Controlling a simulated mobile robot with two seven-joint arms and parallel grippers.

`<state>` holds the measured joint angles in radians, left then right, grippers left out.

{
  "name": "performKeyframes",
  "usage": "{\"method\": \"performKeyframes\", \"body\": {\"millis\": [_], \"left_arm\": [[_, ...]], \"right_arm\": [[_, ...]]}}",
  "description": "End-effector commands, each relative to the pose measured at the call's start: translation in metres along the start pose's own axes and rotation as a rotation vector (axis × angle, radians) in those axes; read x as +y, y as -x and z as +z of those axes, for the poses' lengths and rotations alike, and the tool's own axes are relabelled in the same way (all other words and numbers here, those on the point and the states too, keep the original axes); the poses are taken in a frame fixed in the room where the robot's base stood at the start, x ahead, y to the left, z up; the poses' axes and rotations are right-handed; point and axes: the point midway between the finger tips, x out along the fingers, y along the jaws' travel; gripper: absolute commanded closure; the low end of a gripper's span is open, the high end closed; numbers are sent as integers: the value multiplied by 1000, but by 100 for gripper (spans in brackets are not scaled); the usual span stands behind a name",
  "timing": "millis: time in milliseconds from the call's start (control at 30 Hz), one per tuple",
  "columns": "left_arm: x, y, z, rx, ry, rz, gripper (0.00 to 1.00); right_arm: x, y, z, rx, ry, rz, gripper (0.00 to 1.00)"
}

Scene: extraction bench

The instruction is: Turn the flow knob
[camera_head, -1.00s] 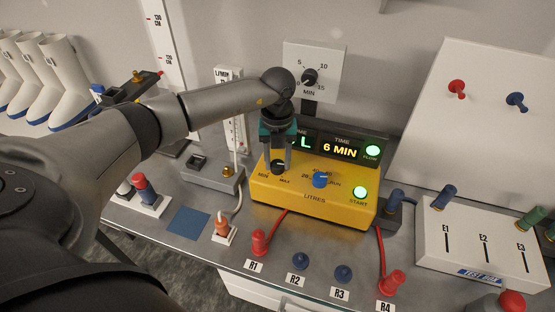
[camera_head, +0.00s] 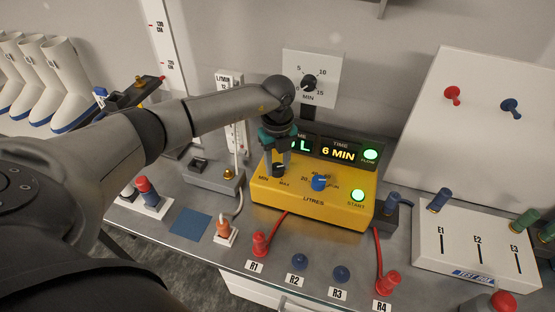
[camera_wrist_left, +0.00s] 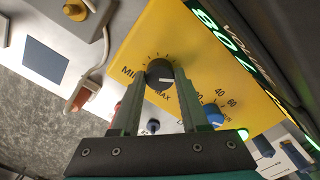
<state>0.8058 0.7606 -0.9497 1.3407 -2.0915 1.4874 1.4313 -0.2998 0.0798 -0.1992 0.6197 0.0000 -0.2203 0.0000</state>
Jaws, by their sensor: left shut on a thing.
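The flow knob (camera_head: 279,170) is a black dial with a white pointer line, between MIN and MAX on the yellow control box (camera_head: 320,212). In the left wrist view the flow knob (camera_wrist_left: 159,73) sits between the two finger ends. My left gripper (camera_head: 278,163) comes down on it from above and is shut on it; the left gripper (camera_wrist_left: 157,88) also fills the middle of the wrist view. A blue litres knob (camera_head: 319,183) and a lit green START button (camera_head: 358,195) are to its right. My right gripper is not in view.
A display (camera_head: 338,151) reading 6 MIN stands behind the box, partly hidden by my gripper. A wall timer dial (camera_head: 309,82) is behind my wrist. Red and blue plugs, such as the R1 plug (camera_head: 259,244), line the bench front. A white test box (camera_head: 475,245) stands right.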

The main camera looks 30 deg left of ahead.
Motion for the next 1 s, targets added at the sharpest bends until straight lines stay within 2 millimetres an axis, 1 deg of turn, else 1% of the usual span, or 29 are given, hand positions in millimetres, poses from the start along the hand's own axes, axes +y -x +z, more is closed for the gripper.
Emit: {"method": "performKeyframes", "body": {"millis": [33, 100, 300, 500, 700, 1000], "left_arm": [[0, 3, 0, 0, 48, -1, 100], [-1, 4, 1, 0, 114, -1, 100], [0, 3, 0, 1, 291, 0, 100], [-1, 3, 1, 0, 433, -2, 100], [-1, 2, 1, 0, 531, -2, 100], [-1, 1, 1, -1, 591, -3, 100]], "right_arm": [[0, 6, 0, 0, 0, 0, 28], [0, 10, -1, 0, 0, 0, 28], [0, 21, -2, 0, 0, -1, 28], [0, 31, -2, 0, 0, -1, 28], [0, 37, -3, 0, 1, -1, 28], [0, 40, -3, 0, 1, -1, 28]]}}
